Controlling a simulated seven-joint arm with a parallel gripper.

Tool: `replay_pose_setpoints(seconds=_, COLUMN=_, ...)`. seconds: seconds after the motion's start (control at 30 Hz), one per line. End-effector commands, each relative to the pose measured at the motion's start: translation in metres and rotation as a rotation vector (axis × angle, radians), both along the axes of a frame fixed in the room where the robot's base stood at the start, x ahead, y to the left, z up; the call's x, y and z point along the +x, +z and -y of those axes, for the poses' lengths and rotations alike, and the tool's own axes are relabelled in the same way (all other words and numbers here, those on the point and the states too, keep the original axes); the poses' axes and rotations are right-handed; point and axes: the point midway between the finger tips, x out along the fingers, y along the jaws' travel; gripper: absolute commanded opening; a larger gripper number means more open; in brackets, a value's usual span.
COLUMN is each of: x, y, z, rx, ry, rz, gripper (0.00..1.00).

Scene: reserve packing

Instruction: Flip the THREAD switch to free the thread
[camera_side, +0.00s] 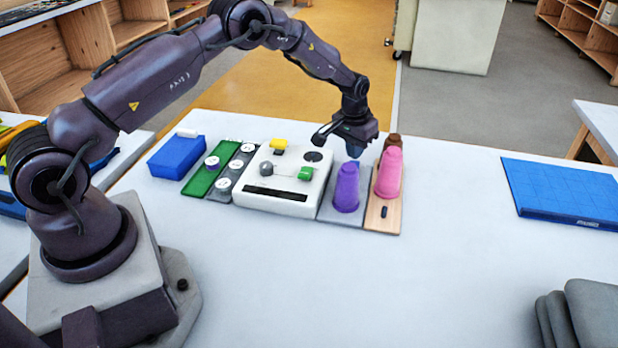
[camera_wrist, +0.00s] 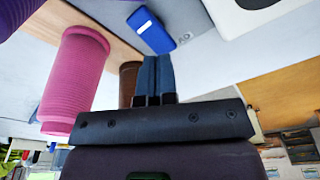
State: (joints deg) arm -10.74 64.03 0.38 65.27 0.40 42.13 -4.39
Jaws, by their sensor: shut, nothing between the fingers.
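The white control box (camera_side: 285,203) stands mid-table in the side view. It carries a yellow switch (camera_side: 278,146), a green switch (camera_side: 306,173), a grey knob (camera_side: 266,168) and a dark slot. No THREAD label is legible, so I cannot tell which is the THREAD switch. A purple thread cone (camera_side: 347,188) stands on a grey mat to its right. My gripper (camera_side: 354,148) is shut and empty, above the far side of that cone and right of the box. In the wrist view its fingertips (camera_wrist: 158,58) are close to a small blue block (camera_wrist: 152,30); contact is unclear.
A pink cone (camera_side: 389,173) stands on a wooden board (camera_side: 383,220), with a brown cone (camera_side: 393,141) behind it. Left of the box are a green strip (camera_side: 207,178), white-topped spools and a blue case (camera_side: 176,157).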

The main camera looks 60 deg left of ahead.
Motion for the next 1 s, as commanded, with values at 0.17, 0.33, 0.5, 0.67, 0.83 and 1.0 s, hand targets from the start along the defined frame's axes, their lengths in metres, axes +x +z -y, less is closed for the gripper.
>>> replay_pose_setpoints(seconds=0.17, x=0.0, y=-0.003, z=0.0, rx=0.0, ry=0.0, rz=0.0, gripper=0.0)
replay_pose_setpoints(seconds=0.33, x=0.0, y=-0.006, z=0.0, rx=0.0, ry=0.0, rz=0.0, gripper=0.0)
replay_pose_setpoints(seconds=0.5, x=0.0, y=-0.008, z=0.0, rx=0.0, ry=0.0, rz=0.0, gripper=0.0)
replay_pose_setpoints(seconds=0.67, x=0.0, y=-0.011, z=0.0, rx=0.0, ry=0.0, rz=0.001, gripper=0.0)
replay_pose_setpoints(seconds=0.83, x=0.0, y=-0.013, z=0.0, rx=0.0, ry=0.0, rz=0.0, gripper=0.0)
replay_pose_setpoints(seconds=1.0, x=0.0, y=-0.016, z=0.0, rx=0.0, ry=0.0, rz=0.0, gripper=0.0)
